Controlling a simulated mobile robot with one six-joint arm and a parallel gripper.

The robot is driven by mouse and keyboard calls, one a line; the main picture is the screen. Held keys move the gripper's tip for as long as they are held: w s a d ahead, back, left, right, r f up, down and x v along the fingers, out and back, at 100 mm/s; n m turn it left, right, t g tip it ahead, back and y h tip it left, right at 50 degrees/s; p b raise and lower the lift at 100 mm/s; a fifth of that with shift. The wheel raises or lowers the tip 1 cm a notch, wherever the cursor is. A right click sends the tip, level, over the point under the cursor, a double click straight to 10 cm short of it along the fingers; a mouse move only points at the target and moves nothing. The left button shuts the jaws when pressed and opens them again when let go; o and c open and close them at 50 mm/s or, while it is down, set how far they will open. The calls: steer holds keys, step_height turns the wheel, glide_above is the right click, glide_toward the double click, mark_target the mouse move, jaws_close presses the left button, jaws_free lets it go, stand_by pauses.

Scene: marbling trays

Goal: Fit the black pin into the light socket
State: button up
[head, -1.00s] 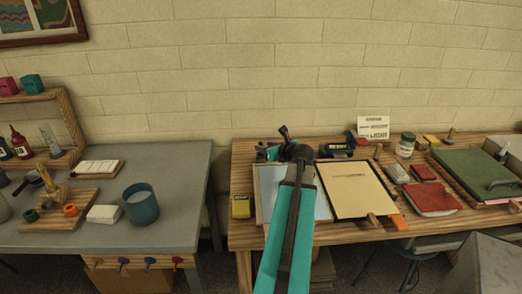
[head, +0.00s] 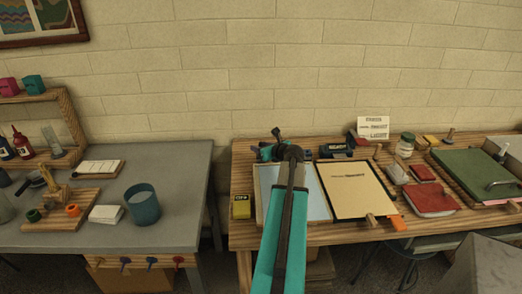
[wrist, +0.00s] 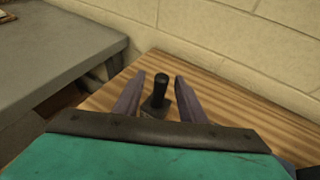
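In the wrist view the black pin (wrist: 160,86) stands upright between the two purple-grey fingers of my gripper (wrist: 158,80), with its foot on or in a small dark piece near the wooden tabletop. The fingers are apart, with a gap on each side of the pin, so my gripper is open around it and not closed on it. In the head view my gripper (head: 264,153) is over the back left of the wooden table, mostly hidden by my arm, and the pin cannot be told apart there. I cannot make out a light socket in either view.
The wooden table (head: 310,237) holds a pale blue tray (head: 320,200), a cream sheet (head: 358,192), a yellow box (head: 241,207) and a dark labelled block (head: 334,151). A grey table (head: 170,180) stands left across a gap. The brick wall rises close behind.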

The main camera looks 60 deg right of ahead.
stand_by(0.4)
jaws_close()
steer(key=shift+r, duration=0.25)
steer(key=shift+s+r+b, duration=0.1)
steer(key=shift+r+b, duration=0.3)
steer(key=shift+r, duration=1.2)
steer(key=s+a, duration=0.1)
steer(key=s, duration=0.3)
steer(key=s+a+b, duration=0.1)
steer(key=s+a, duration=0.1)
steer(key=s, duration=0.3)
steer(key=s+a+r+b, duration=0.1)
steer(key=s, duration=0.4)
steer(key=shift+s+a+r, duration=0.1)
steer(key=shift+s+a, duration=0.05)
steer(key=shift+s+a+b, duration=0.15)
steer(key=shift+s+b, duration=0.15)
steer(key=shift+s, duration=0.2)
steer(key=shift+r, duration=0.15)
